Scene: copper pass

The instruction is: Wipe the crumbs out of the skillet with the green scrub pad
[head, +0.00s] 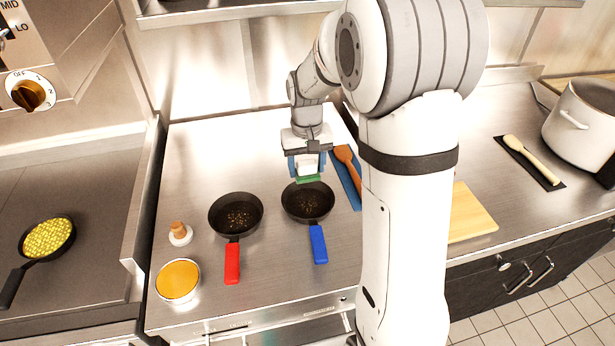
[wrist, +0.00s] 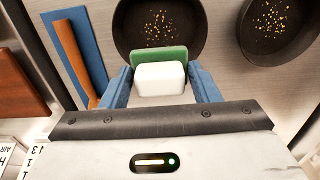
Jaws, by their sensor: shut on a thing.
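My gripper (head: 307,165) points down, its blue fingers shut on the white block of the green scrub pad (head: 308,180). In the wrist view my gripper (wrist: 160,80) grips the white block, and the green pad (wrist: 160,57) shows beyond it. The pad is at the far rim of the blue-handled skillet (head: 293,213); I cannot tell whether it touches. Brown crumbs (head: 309,205) lie in this skillet, which also shows in the wrist view (wrist: 128,22). A red-handled skillet (head: 217,216) beside it on the left also holds crumbs (head: 238,219).
A wooden spoon (head: 346,156) on a blue mat (head: 348,182) lies right of the blue-handled skillet. A small white-based pot with a brown knob (head: 180,234) and a bowl of orange contents (head: 178,280) stand front left. A cutting board (head: 472,216) and white pot (head: 585,120) are right.

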